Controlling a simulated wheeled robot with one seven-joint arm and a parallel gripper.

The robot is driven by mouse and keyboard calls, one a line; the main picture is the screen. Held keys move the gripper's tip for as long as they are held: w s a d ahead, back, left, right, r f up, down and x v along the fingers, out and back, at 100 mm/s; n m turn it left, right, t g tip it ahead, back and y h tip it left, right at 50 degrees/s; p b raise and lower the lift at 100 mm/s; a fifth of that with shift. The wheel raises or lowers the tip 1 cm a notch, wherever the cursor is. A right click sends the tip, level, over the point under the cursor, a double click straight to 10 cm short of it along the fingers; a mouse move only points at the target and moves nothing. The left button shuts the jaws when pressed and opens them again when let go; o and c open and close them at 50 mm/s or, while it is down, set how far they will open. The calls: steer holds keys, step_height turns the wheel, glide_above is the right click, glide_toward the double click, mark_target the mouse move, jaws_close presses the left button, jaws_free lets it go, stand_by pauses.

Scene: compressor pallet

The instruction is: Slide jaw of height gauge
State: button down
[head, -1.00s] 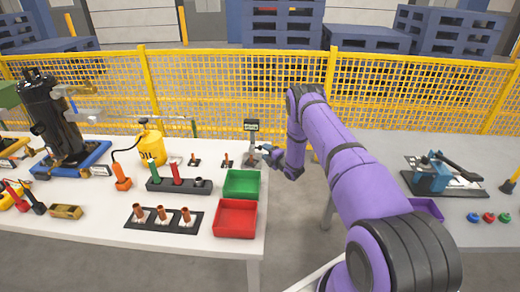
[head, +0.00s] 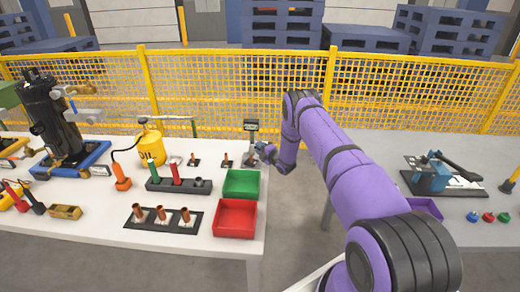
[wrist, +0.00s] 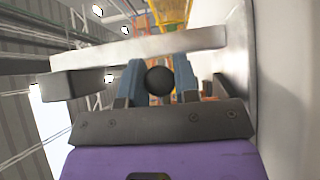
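The height gauge (head: 251,128) stands upright at the back right corner of the white table in the head view, a grey post with a small dark-framed label at its top. My gripper (head: 262,152) is at its lower right side; its fingers are too small to read there. In the wrist view a grey bar-like jaw (wrist: 150,48) crosses just beyond my fingers. A round black knob (wrist: 159,80) sits between the two blue-grey fingertips of my gripper (wrist: 160,76), which appear to touch it on both sides. Whatever is behind the knob is hidden.
A green tray (head: 241,183) and a red tray (head: 235,218) lie in front of the gauge. Copper pieces on dark bases (head: 194,161) stand to its left. A pale upright surface (wrist: 280,90) runs close along the right in the wrist view. Floor lies open between the two tables.

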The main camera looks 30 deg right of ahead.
steer(key=shift+r, duration=1.7)
steer(key=c, duration=0.9)
jaws_free()
steer(key=shift+r, duration=0.1)
steer(key=shift+o, duration=0.2)
steer(key=s+d, duration=0.2)
steer(key=s, duration=0.8)
steer(key=shift+s, duration=0.3)
